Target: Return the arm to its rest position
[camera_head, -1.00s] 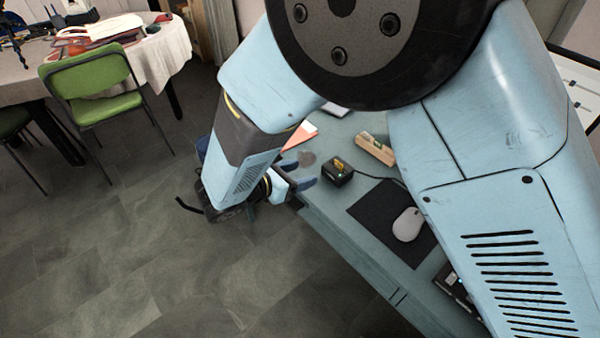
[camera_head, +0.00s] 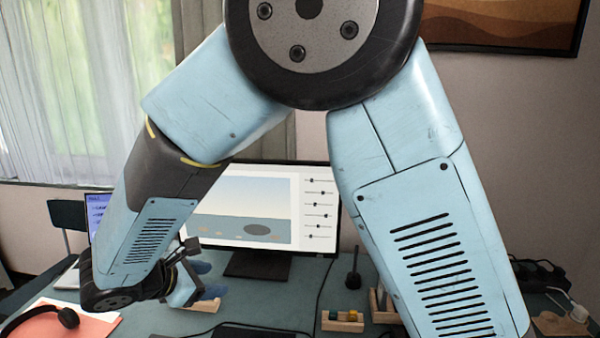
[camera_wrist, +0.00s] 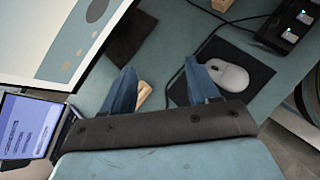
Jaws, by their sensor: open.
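My blue arm reaches down in the head view, its elbow folded and its forearm at left. My gripper (camera_head: 208,278) is over the desk (camera_head: 245,318), in front of the monitor (camera_head: 250,207). In the wrist view the two blue fingers of my gripper (camera_wrist: 160,78) stand apart, with nothing clamped between them. A light wooden piece (camera_wrist: 144,94) shows beyond the left finger, partly hidden by it. The fingertips are small and partly dark in the head view.
An open laptop (camera_head: 98,212), a black headset (camera_head: 67,316) and an orange folder (camera_head: 78,327) are at left. Small wooden holders (camera_head: 342,321) stand right of centre. A pale mouse (camera_wrist: 228,75) lies on a dark mat (camera_wrist: 250,62), near cables. A wall and curtained window are behind.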

